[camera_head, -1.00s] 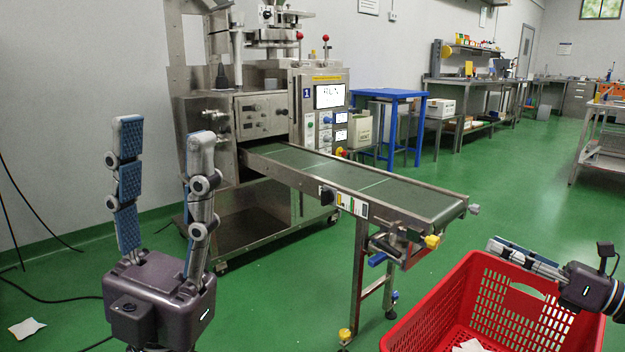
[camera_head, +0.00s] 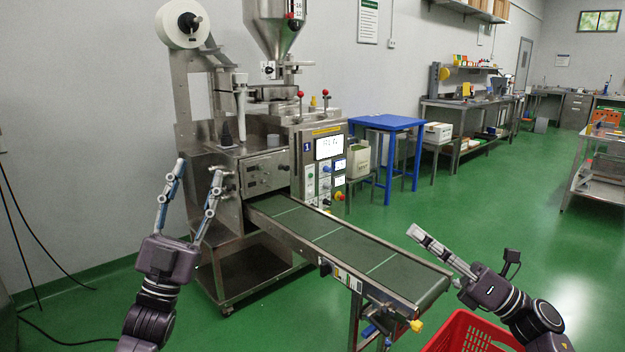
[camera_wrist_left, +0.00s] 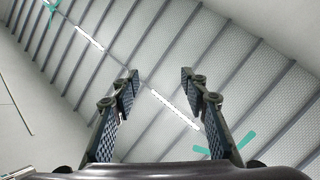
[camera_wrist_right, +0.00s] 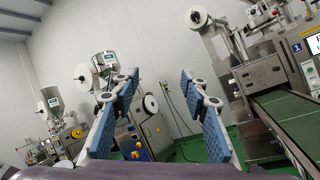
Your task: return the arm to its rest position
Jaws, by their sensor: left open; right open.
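My left gripper (camera_head: 190,180) is raised at the left of the head view, in front of the packing machine's left side. Its fingers point up and stand apart with nothing between them. In the left wrist view its open fingers (camera_wrist_left: 160,80) face the ceiling. My right gripper (camera_head: 415,235) is at the right of the head view, beyond the conveyor's end and above the red crate. Its fingers point up and left. In the right wrist view its fingers (camera_wrist_right: 165,85) are wide apart and empty.
The packing machine (camera_head: 270,170) stands centre left, with its conveyor (camera_head: 350,250) running toward the lower right. The red crate (camera_head: 470,330) sits below the conveyor's end, partly cut off. A blue table (camera_head: 388,122) stands behind. Green floor is open at the right.

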